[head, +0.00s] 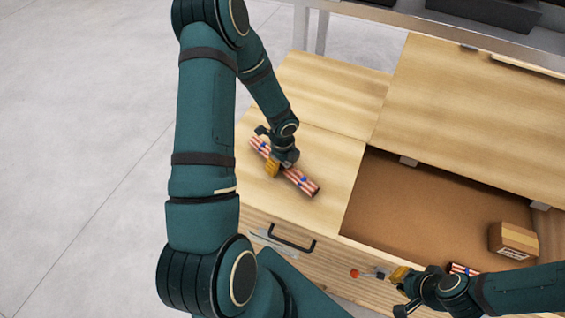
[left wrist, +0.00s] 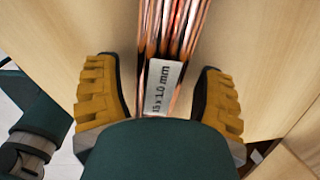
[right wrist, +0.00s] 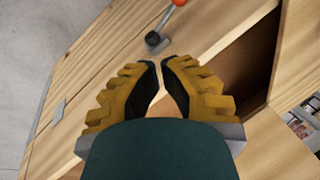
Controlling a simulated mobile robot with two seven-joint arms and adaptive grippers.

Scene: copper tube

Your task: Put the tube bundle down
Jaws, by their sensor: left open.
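The tube bundle (head: 303,183), reddish copper with blue bands, lies diagonally on the wooden worktop. In the left wrist view the bundle (left wrist: 172,35) runs between the fingers with a grey label (left wrist: 162,88) reading "15 x 1.0 mm". My left gripper (head: 272,163) is open around it, with a gap visible on both sides between fingers and tubes. Its near end is hidden by the gripper body. My right gripper (head: 398,282) is by the front of the cabinet; in the right wrist view its fingertips (right wrist: 160,62) are nearly together with nothing between them.
An open recess (head: 410,210) beside the worktop holds a cardboard box (head: 513,241) and another striped bundle (head: 462,268), partly hidden by my right arm. A black handle (head: 292,243) and a red knob (head: 354,273) are on the front. The worktop behind the bundle is clear.

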